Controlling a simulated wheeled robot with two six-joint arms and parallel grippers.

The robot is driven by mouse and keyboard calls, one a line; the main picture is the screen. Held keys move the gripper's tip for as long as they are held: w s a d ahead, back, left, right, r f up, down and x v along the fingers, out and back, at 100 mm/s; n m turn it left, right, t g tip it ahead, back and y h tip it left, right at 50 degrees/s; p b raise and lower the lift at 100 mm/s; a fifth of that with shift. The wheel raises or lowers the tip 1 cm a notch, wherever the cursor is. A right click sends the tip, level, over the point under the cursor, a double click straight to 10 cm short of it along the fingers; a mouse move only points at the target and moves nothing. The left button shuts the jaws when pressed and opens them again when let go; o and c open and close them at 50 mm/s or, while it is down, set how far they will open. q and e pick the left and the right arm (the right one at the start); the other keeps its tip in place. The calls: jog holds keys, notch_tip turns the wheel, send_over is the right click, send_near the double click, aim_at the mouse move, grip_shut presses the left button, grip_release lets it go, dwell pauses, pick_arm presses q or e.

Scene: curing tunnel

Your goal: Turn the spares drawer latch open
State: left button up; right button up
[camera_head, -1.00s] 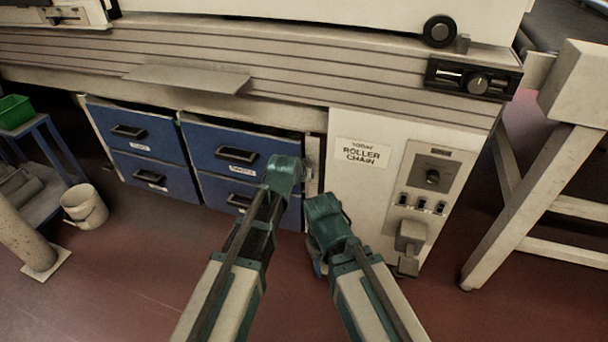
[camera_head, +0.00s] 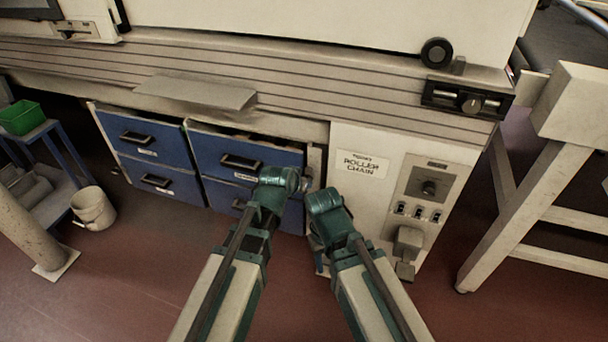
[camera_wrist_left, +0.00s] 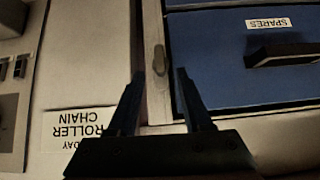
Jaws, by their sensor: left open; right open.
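The spares drawer (camera_head: 220,147) is the blue upper right drawer in the head view; it also fills the right of the left wrist view (camera_wrist_left: 218,65), its label upside down. Its latch (camera_wrist_left: 160,60) is a small tan upright tab on the pale frame beside the drawer. My left gripper (camera_wrist_left: 160,76) is open, with a finger on each side of the latch's lower end in that picture; I cannot tell whether they touch it. In the head view my left wrist hides the left fingers. My right gripper (camera_head: 319,262) points down, low before the white panel, partly hidden by its arm.
A white panel (camera_head: 375,195) labelled roller chain, with a knob and switches, stands right of the drawers. A grey ledge (camera_head: 195,93) juts out above them. A white bucket (camera_head: 92,208) and a pale leg frame (camera_head: 560,110) flank the open red floor.

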pick_arm(q)
jog(key=p+v, duration=0.2)
jog(key=v, duration=0.3)
jog(key=shift+s+a+r+p, duration=0.1)
jog(key=shift+s+r+p, duration=0.1)
jog(key=shift+p, duration=0.15)
pick_arm(e)
notch_tip(320, 180, up, 4)
jog(key=shift+f, duration=0.1)
pick_arm(q)
jog(key=s+a+f+g+y, duration=0.2)
jog(key=s+f+g, duration=0.15)
jog(key=s, duration=0.55)
jog(key=s+a+f+g+y, duration=0.1)
jog(key=s+f+g+y, duration=0.3)
jog(key=s, duration=0.6)
notch_tip(320, 180, up, 37)
jog(key=g+h+p, duration=0.1)
jog(key=h+p, duration=0.1)
jog(key=p, duration=3.3)
jog(key=shift+w+f+p, duration=0.15)
jog(key=shift+w+p, duration=0.15)
pick_arm(e)
notch_tip(320, 180, up, 36)
jog(key=shift+f, duration=0.2)
pick_arm(q)
jog(key=shift+a, duration=0.1)
